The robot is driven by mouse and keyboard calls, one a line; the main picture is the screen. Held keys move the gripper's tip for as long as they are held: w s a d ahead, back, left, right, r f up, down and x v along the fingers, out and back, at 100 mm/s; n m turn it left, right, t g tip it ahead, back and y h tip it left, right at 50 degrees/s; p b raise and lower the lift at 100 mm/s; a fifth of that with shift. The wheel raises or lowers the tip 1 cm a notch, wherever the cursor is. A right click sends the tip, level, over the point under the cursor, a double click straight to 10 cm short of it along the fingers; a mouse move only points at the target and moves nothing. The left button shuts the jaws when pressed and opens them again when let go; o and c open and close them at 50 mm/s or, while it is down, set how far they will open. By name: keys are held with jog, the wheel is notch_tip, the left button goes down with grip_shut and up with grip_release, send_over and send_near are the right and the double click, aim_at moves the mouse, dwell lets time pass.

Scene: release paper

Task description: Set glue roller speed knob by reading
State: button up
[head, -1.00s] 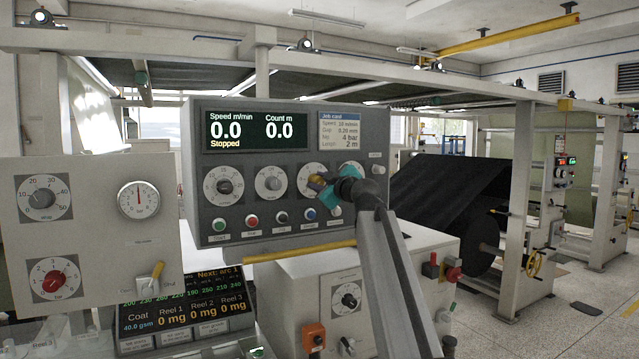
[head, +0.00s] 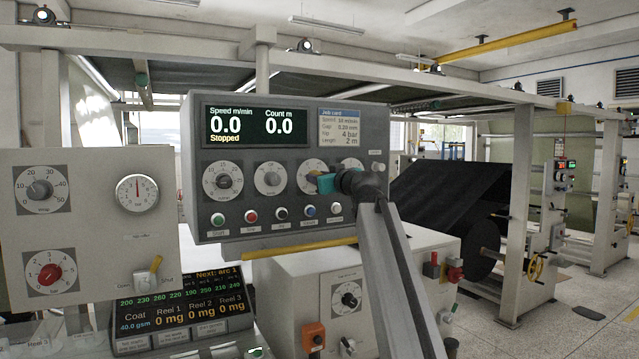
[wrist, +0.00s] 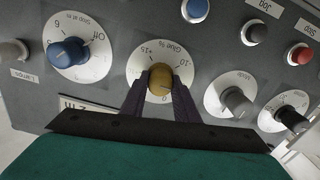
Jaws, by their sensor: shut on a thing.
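The yellow knob (wrist: 161,76) sits on a white dial labelled "Glue %" (wrist: 158,52), upside down in the wrist view, with 10 and 15 legible. My gripper (wrist: 160,92) has its two dark fingers closed on either side of this knob. The knob's pointer setting cannot be read. In the head view my gripper (head: 318,181) is at the third dial of the grey console (head: 350,224) and covers part of it. The display (head: 254,128) reads Speed 0.0, Count 0.0, Stopped. The job card (head: 339,129) lists speed 10 m/min, gap 0.20 mm, nip 4 bar, length 2 m.
A blue knob (wrist: 68,52) and a grey knob (wrist: 236,101) flank the held knob. Push buttons, one blue (wrist: 196,9), line the console. A lower screen (head: 180,300) shows coat 40.0 gsm and reels at 0 mg. A white panel (head: 100,230) stands left.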

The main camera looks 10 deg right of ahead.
jog(key=m, duration=0.6)
jog(key=shift+d, duration=0.1)
jog(key=m, duration=0.6)
jog(key=shift+p, duration=0.4)
jog(key=o, duration=1.1)
jog(key=shift+c, duration=0.2)
jog(key=shift+d, duration=0.1)
jog(key=b+v, duration=0.3)
jog(key=v, duration=1)
jog(key=shift+s, duration=0.35)
